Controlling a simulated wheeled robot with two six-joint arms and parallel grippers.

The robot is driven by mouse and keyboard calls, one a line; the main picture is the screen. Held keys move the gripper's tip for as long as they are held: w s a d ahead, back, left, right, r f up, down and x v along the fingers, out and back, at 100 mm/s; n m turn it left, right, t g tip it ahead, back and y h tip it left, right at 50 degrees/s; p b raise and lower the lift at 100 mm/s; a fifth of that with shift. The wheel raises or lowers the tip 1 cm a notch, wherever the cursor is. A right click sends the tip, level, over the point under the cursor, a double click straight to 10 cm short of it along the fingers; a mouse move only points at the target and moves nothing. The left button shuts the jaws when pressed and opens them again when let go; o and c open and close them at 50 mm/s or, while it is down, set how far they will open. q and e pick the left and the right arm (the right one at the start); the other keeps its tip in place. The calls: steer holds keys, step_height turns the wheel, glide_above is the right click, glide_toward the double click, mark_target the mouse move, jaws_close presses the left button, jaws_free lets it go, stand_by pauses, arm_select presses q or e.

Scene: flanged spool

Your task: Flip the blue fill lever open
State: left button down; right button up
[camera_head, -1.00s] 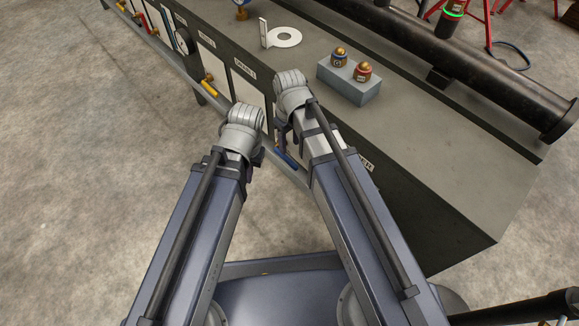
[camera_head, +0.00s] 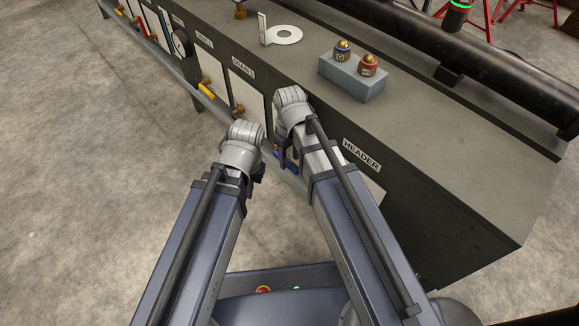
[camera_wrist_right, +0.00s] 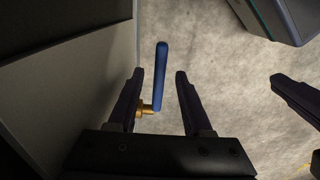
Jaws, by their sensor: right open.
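The blue fill lever (camera_wrist_right: 161,72) shows in the right wrist view as a straight blue bar beside a brass fitting (camera_wrist_right: 146,108). My right gripper (camera_wrist_right: 160,74) is open, with one finger on each side of the lever and gaps visible on both sides. Depth between lever and fingers is hard to judge. In the head view, a little blue of the lever (camera_head: 291,166) shows by the bench front, mostly hidden by my right arm, whose gripper (camera_head: 283,150) is largely hidden too. My left gripper (camera_head: 257,171) hangs beside it, its fingers mostly hidden.
The bench front carries a HEADER label (camera_head: 361,154), white panels and a yellow lever (camera_head: 206,91). A grey rail (camera_head: 213,99) runs along it. The floor at left is clear.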

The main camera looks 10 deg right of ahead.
steer(key=shift+f+b, duration=0.55)
steer(key=shift+f, duration=0.4)
steer(key=shift+c, duration=0.2)
jaws_close()
stand_by(0.5)
